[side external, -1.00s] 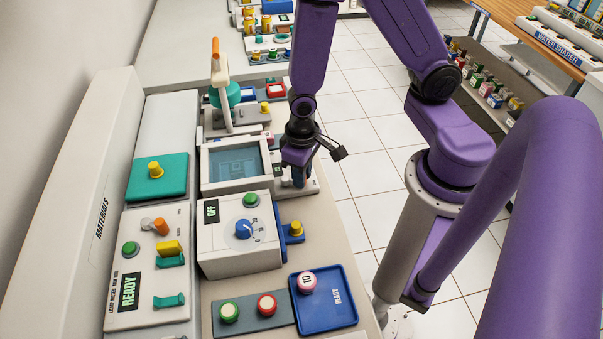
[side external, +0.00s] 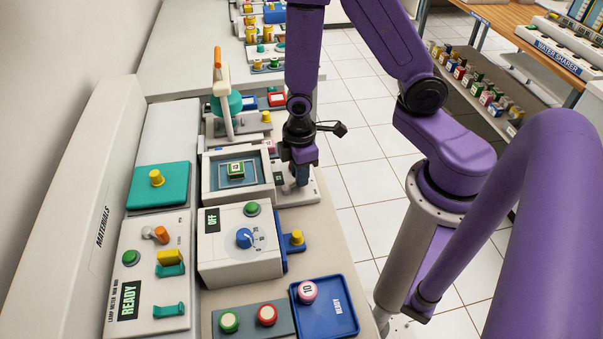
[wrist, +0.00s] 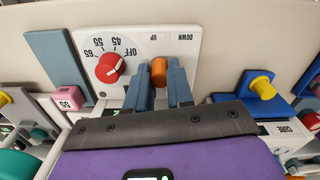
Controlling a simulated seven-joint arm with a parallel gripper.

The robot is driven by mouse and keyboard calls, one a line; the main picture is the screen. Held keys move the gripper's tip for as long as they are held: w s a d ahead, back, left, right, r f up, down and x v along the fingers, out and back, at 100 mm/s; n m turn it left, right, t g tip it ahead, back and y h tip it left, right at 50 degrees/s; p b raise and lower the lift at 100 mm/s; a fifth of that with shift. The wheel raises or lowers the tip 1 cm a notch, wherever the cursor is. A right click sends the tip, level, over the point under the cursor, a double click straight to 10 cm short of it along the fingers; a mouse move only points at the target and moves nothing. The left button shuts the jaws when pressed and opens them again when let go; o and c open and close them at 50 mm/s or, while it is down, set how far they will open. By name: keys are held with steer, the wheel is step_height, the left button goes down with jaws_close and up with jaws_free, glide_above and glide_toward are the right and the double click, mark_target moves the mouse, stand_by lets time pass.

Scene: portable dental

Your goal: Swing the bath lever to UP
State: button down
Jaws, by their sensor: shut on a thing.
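The bath (side external: 205,178) is a pale square-rimmed basin beside my gripper in the side view. A green block with a pale top (side external: 236,169) shows inside it, raised on a blue frame. The bath lever has an orange knob (wrist: 159,72) in the wrist view, under the UP label and left of the DOWN label. My gripper (wrist: 159,84) is shut on the knob, one blue finger on each side. In the side view my gripper (side external: 301,176) is over the control panel right of the bath, and it hides the lever there.
A red dial (wrist: 110,68) marked OFF, 45, 55 and 65 sits close left of the fingers in the wrist view. A pink block (wrist: 67,98) stands farther left. A blue fixture with a yellow knob (wrist: 263,86) is at right. A white OFF box (side external: 240,262) stands before the bath.

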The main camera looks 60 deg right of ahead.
steer(key=shift+w+n, duration=0.2)
steer(key=shift+n, duration=0.3)
steer(key=c, duration=1)
jaws_free()
step_height(320, 180, up, 18)
steer(key=shift+f, duration=0.25)
